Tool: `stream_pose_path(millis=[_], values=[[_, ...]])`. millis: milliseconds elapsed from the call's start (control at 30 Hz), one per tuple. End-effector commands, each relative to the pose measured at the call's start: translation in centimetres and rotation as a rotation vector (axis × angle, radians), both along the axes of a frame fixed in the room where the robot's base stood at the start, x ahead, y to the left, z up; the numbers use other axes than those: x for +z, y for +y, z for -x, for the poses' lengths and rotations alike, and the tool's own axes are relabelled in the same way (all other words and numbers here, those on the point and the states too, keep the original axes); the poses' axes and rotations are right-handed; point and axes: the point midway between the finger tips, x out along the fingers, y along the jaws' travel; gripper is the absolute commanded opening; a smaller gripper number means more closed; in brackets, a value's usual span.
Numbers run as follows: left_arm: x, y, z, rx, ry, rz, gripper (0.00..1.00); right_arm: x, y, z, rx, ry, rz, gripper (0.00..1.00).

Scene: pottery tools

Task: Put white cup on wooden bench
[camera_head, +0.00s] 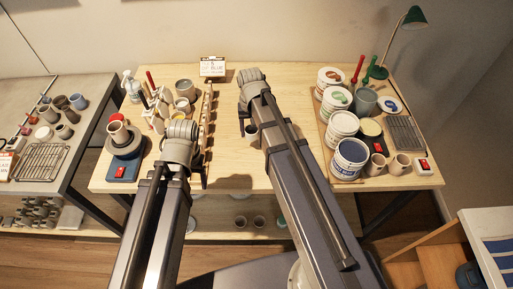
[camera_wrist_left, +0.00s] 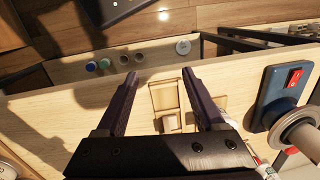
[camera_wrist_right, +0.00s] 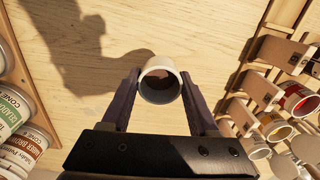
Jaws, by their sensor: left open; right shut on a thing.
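The white cup (camera_wrist_right: 160,84) is between the two fingers of my right gripper (camera_wrist_right: 160,90), its open mouth facing the camera. In the head view the cup (camera_head: 251,131) shows partly below my right wrist, looking dark in shade. It is over the middle of the wooden bench (camera_head: 226,158); whether it touches the top I cannot tell. My right gripper is shut on it. My left gripper (camera_wrist_left: 162,88) is open and empty above a wooden rack (camera_wrist_left: 165,95) with a pale cup (camera_wrist_left: 171,122) between and beyond its fingers. In the head view my wrist hides its fingertips.
Glaze tubs (camera_head: 343,124) stand on a board at the right. A pottery wheel (camera_head: 124,150) and tools are at the left. The long rack (camera_head: 207,112) lies between my arms. The bench's centre back (camera_head: 285,80) is clear. A green lamp (camera_head: 413,18) rises at back right.

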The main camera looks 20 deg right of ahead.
Motion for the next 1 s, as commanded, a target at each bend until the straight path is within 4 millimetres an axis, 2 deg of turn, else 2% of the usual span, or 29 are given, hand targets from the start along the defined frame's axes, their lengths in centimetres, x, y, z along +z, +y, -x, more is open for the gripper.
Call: stream_pose_path(millis=[33,100,167,267,467,800,1000], values=[[1.3,0.0,0.0,0.0,0.0,0.0,0.77,1.3,0.0,0.0,-0.01,0.0,0.0,0.04],[2.4,0.0,0.0,-0.001,0.0,0.0,0.85,2.4,0.0,0.0,-0.029,0.0,0.0,0.04],[3.3,0.0,0.0,-0.001,0.0,0.0,0.9,3.2,0.0,0.0,-0.045,0.0,0.0,0.04],[3.6,0.0,0.0,-0.001,0.0,0.0,0.9,3.6,0.0,0.0,-0.064,0.0,0.0,0.04],[2.4,0.0,0.0,-0.001,0.0,0.0,0.9,2.4,0.0,0.0,-0.065,0.0,0.0,0.04],[-2.5,0.0,0.0,0.001,0.0,0.0,0.9,-2.5,0.0,0.0,-0.064,0.0,0.0,0.04],[-3.1,0.0,0.0,0.001,0.0,0.0,0.9,-3.1,0.0,0.0,-0.064,0.0,0.0,0.04]])
